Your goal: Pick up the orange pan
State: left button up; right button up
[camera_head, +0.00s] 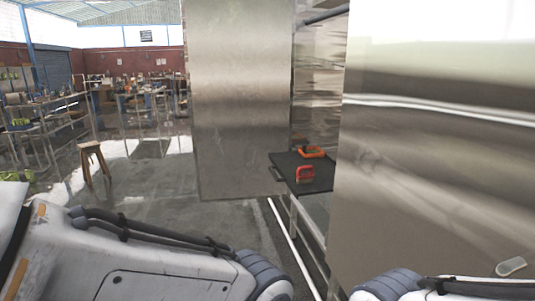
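An orange object (313,152), which looks like the orange pan, lies on a dark flat shelf or tray (287,160) between two tall metal panels. It is small in the picture, so its exact shape is hard to tell. Its right end is close to the right panel. A red object (305,174) with an opening in it stands just in front of it on the same dark surface. Only links of my two arms show along the bottom edge. Neither of my grippers is in view.
A shiny metal panel (240,100) stands left of the dark surface, and a large metal panel (430,190) fills the right side. A metal frame (292,240) stands below the surface. A wooden stool (93,160) stands at the left. The floor at centre left is open.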

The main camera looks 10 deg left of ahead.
aim_at(313, 152)
jog(key=u, duration=0.4)
jog(key=i, duration=0.8)
jog(key=u, duration=0.75)
jog(key=i, duration=3.6)
jog(key=z, duration=1.2)
jog(key=i, duration=1)
jog(key=z, duration=1.3)
jog(key=i, duration=0.45)
jog(key=z, duration=0.2)
